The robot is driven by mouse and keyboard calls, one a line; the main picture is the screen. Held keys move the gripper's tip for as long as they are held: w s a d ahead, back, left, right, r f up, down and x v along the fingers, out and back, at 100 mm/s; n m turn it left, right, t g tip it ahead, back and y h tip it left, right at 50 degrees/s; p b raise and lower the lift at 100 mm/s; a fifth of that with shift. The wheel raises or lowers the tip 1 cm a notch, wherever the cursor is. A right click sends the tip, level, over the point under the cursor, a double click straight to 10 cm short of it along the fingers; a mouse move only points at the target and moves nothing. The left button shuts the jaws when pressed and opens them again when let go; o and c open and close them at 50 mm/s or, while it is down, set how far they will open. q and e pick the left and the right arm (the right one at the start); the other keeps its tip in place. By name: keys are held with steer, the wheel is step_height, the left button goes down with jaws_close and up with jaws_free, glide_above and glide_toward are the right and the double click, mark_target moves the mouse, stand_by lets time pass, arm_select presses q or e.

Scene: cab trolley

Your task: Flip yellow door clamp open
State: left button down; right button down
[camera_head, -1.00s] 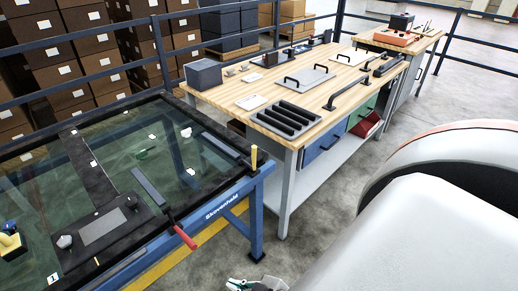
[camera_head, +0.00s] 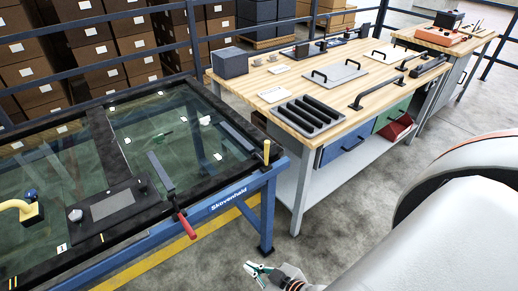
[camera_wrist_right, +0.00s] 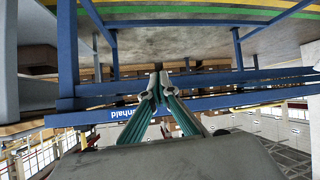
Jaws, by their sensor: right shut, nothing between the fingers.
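A yellow upright piece (camera_head: 266,151), which looks like the door clamp, stands at the near right corner of the blue trolley (camera_head: 230,207). Whether it is clamped is too small to tell. A dark-framed glass door (camera_head: 150,152) lies on the trolley. A red-handled lever (camera_head: 186,224) sticks out at the trolley's near edge. My right gripper (camera_head: 256,269) is low over the floor, apart from the trolley and below the clamp in the picture. Its teal fingers meet at the tips in the wrist view (camera_wrist_right: 159,82), shut and empty. My left gripper is out of view.
A yellow handle with a blue knob (camera_head: 28,208) sits on the glass at left. A wooden-topped workbench (camera_head: 352,101) with trays and handles stands behind right of the trolley. Railings and stacked boxes (camera_head: 95,52) are at the back. Bare floor lies in front.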

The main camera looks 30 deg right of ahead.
steer(key=w+a+r+m+t+b, duration=0.2)
steer(key=w+r+m+t, duration=0.3)
steer(key=w+r+m, duration=0.4)
steer(key=w+a+r+m+t+b, duration=0.1)
steer(key=w+r+m+t+b, duration=0.3)
steer(key=w+r+m, duration=0.55)
steer(key=w+d+r+m+t+h+b, duration=0.1)
steer(key=d+r+m+h, duration=0.3)
steer(key=m+h, duration=0.55)
steer(key=w+d+r+m+t+h+b, duration=0.1)
steer(key=d+r+m+h, duration=0.25)
steer(key=m, duration=1.15)
steer(key=w+d+f+m+g+h+b, duration=0.1)
steer(key=m+g, duration=0.5)
steer(key=m, duration=0.7)
steer(key=w+d+f+m+g+h+b, duration=0.2)
steer(key=d+f+m+g+h, duration=0.2)
steer(key=m, duration=0.9)
steer(key=shift+w+d+f+m+g, duration=0.25)
steer(key=shift+w+f+m+g, duration=0.05)
steer(key=shift+f+g, duration=0.65)
steer(key=shift+r, duration=0.15)
